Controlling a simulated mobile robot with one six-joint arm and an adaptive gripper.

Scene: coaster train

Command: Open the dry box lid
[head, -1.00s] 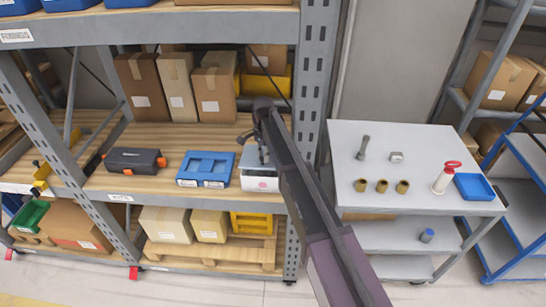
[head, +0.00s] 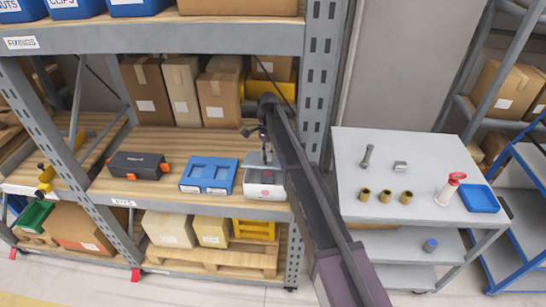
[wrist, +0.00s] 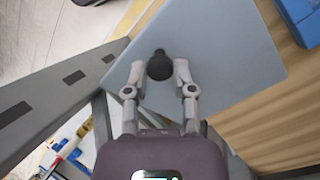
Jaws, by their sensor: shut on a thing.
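The dry box (head: 266,191) is a small white box with a pink round mark on its front. It stands at the right end of the middle shelf, beside the upright. My gripper (head: 265,150) is above it, partly hidden by my arm. In the wrist view my gripper (wrist: 159,72) has its two fingers on either side of a dark round knob (wrist: 159,66), and is shut on it. The knob stands on a flat pale blue-grey panel, the lid (wrist: 225,75). The lid's exact angle is hard to tell in the head view.
A blue case (head: 208,174) lies left of the dry box, then a black case (head: 138,165) with orange latches. Cardboard boxes (head: 182,90) stand behind. The grey rack upright (head: 315,120) is close on the right. A grey cart (head: 400,220) with small parts stands beyond it.

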